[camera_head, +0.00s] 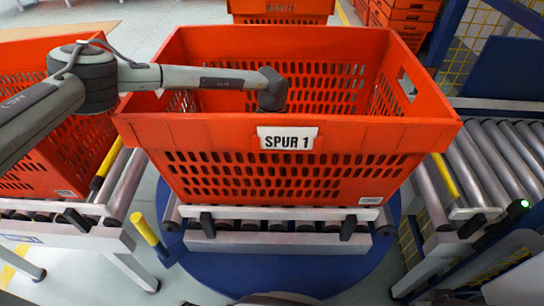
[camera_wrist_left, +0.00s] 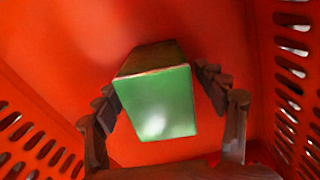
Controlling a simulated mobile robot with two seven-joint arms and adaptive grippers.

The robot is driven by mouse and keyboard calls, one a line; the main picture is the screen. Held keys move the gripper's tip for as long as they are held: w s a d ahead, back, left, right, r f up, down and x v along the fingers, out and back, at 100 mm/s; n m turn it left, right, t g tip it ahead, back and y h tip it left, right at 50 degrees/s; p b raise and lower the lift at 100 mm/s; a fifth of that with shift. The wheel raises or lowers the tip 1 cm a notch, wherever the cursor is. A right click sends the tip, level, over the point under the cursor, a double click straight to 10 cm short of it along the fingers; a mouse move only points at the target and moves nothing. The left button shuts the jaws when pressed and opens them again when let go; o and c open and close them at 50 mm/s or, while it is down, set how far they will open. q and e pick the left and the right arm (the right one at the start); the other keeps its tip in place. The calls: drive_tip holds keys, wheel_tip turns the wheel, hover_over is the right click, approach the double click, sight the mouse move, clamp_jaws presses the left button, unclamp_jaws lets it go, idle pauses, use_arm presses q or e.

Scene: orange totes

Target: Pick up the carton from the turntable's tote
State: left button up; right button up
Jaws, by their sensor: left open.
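The turntable's orange tote (camera_head: 205,135) stands in the middle of the head view, with a "SPUR 1" label on its front wall. My left arm reaches over its left side and the wrist points down inside; the front wall hides the fingers and the carton there. In the left wrist view the carton (camera_wrist_left: 157,108) shows a green face towards the camera and lies on the tote's orange floor. My left gripper (camera_wrist_left: 156,82) is open, with one finger on each side of the carton. I cannot tell whether they touch it. My right gripper is not in view.
The tote rests on rollers above a blue round turntable (camera_head: 290,272). Another orange tote (camera_head: 50,150) stands close on the left. A roller conveyor (camera_head: 500,160) runs on the right. More orange totes stand at the back. The perforated tote walls (camera_wrist_left: 35,115) surround my left gripper.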

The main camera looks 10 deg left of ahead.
use_arm(q)
drive_tip(key=c, duration=1.5)
drive_tip(key=shift+r, duration=0.2)
